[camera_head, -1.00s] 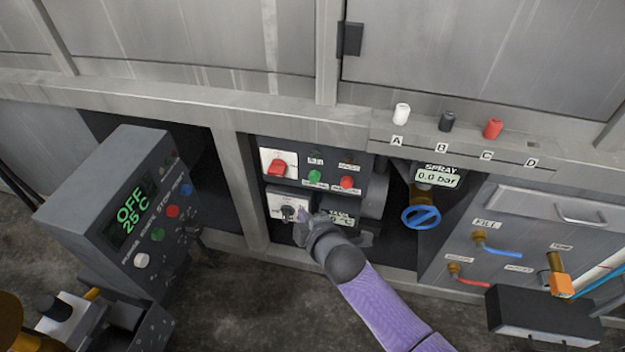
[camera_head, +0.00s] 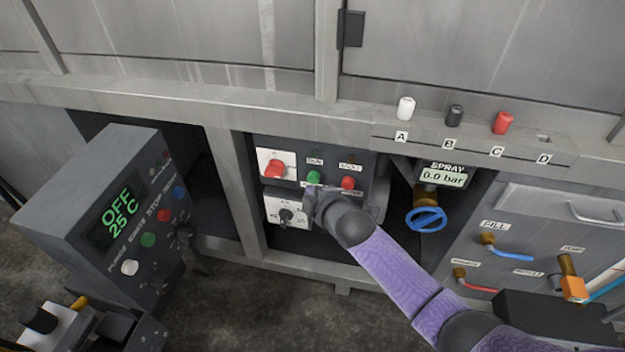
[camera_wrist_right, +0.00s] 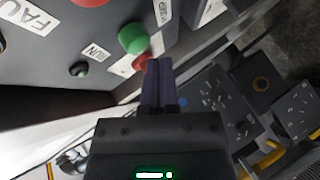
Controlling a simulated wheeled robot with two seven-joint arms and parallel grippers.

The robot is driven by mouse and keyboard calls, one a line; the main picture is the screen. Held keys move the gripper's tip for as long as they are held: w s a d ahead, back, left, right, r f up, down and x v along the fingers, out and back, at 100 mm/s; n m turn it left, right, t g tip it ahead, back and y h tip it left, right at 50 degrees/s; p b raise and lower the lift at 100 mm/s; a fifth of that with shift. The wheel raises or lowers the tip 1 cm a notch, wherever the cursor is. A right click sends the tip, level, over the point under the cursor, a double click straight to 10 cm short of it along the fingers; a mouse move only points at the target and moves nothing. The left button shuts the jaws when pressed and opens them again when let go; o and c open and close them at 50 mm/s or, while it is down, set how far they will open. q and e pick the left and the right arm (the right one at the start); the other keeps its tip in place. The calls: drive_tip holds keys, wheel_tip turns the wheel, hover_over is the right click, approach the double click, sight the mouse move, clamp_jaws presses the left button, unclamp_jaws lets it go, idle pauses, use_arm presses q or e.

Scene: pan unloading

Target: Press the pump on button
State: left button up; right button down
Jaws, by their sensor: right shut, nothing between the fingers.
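The control panel (camera_head: 325,158) under the steel counter carries a green button (camera_head: 313,177) and a red button (camera_head: 348,183) beside it. My right gripper (camera_head: 311,192) is shut and empty just below the green button in the head view. In the right wrist view its fingertips (camera_wrist_right: 158,62) point at the panel, close beside the green button (camera_wrist_right: 132,38). They partly cover a small red button (camera_wrist_right: 142,62). I cannot tell if the fingers touch anything. The small button labels are mostly unreadable.
A red rotary switch (camera_head: 274,170) sits left of the buttons, with a black selector (camera_head: 286,215) below. A grey box reading OFF 25 C (camera_head: 122,210) stands at left. A blue valve wheel (camera_head: 426,220) is to the right. Colored handles stick out farther right.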

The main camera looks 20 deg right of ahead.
use_arm(q)
drive_tip(key=shift+s+r, duration=0.1)
drive_tip(key=shift+s, duration=0.15)
drive_tip(key=shift+w, duration=0.2)
drive_tip(key=shift+w, duration=0.3)
drive_tip(key=shift+s, duration=0.5)
idle(0.3)
use_arm(e)
drive_tip(key=shift+w+d, duration=0.1)
use_arm(q)
drive_tip(key=shift+w+f, duration=0.3)
drive_tip(key=shift+w, duration=0.1)
use_arm(e)
drive_tip(key=shift+w+d, duration=0.15)
drive_tip(key=shift+w, duration=0.15)
